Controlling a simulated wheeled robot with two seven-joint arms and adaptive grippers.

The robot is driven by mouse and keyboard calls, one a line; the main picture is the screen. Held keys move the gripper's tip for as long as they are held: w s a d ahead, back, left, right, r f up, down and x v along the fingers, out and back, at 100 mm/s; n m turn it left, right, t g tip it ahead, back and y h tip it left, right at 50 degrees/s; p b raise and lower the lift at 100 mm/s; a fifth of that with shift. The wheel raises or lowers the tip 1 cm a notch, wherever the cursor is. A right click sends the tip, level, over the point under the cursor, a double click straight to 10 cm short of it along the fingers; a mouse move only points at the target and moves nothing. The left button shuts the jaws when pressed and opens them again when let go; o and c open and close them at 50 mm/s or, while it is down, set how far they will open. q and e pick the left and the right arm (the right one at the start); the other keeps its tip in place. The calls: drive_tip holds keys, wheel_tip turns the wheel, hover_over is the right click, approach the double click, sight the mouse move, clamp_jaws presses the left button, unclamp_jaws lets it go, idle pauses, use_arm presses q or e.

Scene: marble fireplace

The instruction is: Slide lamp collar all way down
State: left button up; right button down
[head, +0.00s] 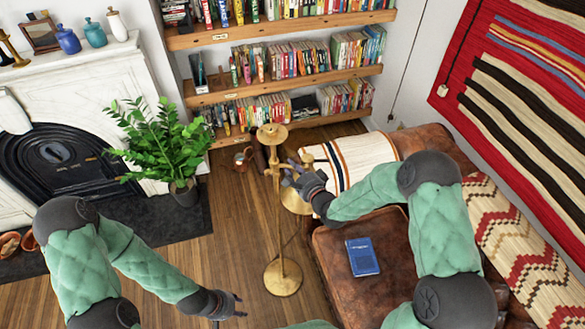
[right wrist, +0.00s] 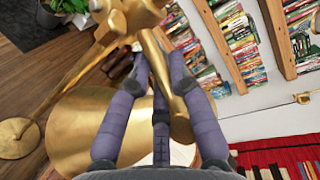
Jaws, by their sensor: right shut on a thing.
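A brass floor lamp stands upright on a round base (head: 283,277) on the wood floor. Its thin pole (head: 279,235) rises to a wide brass top (head: 271,134). The brass collar (head: 272,170) sits around the upper pole, well above the base. My right gripper (head: 289,174) is at collar height, just right of the pole. A round brass shade (head: 296,203) shows below the hand. My left gripper (head: 238,303) is low at the front, open and empty.
A brown leather seat (head: 330,262) with a blue book (head: 363,257) stands close right of the lamp. A potted plant (head: 160,145) and marble fireplace (head: 85,85) are left. Bookshelves (head: 290,85) stand behind. Bare floor (head: 225,225) lies left of the pole.

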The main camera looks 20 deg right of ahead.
wheel_tip(320, 180, down, 28)
drive_tip(key=b, duration=2.3)
drive_tip(key=shift+f, duration=0.2)
drive_tip(key=shift+s+f, duration=0.1)
drive_tip(key=shift+s, duration=0.05)
drive_tip(key=c, duration=1.4)
unclamp_jaws()
drive_tip(key=v, duration=1.1)
drive_tip(key=shift+s+d, duration=0.15)
drive_tip(key=shift+s, duration=0.2)
